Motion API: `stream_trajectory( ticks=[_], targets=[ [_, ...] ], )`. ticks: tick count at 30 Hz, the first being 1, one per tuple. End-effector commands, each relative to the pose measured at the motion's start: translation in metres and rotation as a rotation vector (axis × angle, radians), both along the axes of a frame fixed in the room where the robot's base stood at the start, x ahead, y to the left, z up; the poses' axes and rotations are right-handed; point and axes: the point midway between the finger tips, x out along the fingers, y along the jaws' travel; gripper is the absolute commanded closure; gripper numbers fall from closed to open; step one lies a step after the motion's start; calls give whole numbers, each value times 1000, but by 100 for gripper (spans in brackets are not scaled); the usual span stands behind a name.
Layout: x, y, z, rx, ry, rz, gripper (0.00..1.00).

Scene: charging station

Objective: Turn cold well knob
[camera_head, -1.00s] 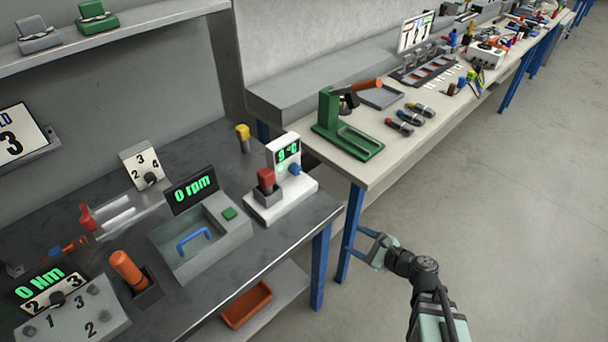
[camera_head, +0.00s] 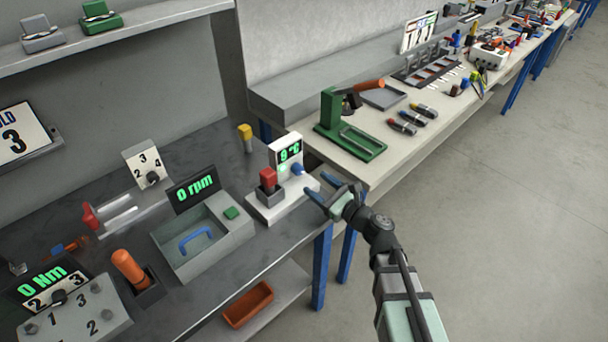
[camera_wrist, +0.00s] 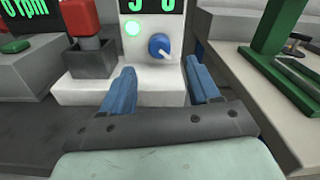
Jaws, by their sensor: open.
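The cold well is a white unit (camera_head: 268,212) with a green display (camera_head: 290,151) reading about 9 °C. Its blue knob (camera_head: 297,169) is on the upright front face. The knob also shows in the wrist view (camera_wrist: 159,45), with a white pointer slanting down to the right. My gripper (camera_head: 325,190) is open and empty, in front of and just right of the unit. In the wrist view its two blue fingers (camera_wrist: 160,88) are spread, with the knob ahead between them and apart from both.
A red-topped block (camera_head: 268,181) stands on the unit's base, left of the knob. The green press (camera_head: 340,130) stands on the pale bench at right. Open floor lies to the right.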

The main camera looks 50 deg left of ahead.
Motion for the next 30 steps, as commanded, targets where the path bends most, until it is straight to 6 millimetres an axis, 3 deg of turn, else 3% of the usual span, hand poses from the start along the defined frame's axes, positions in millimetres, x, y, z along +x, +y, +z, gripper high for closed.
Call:
stream_trajectory(
  ticks=[6,12,26,30],
  targets=[
    [1,39,-1,0,-1,2,39],
    [1,59,-1,-1,-1,1,39],
    [0,66,0,-1,-1,1,39],
    [0,66,0,-1,-1,1,52]
  ],
)
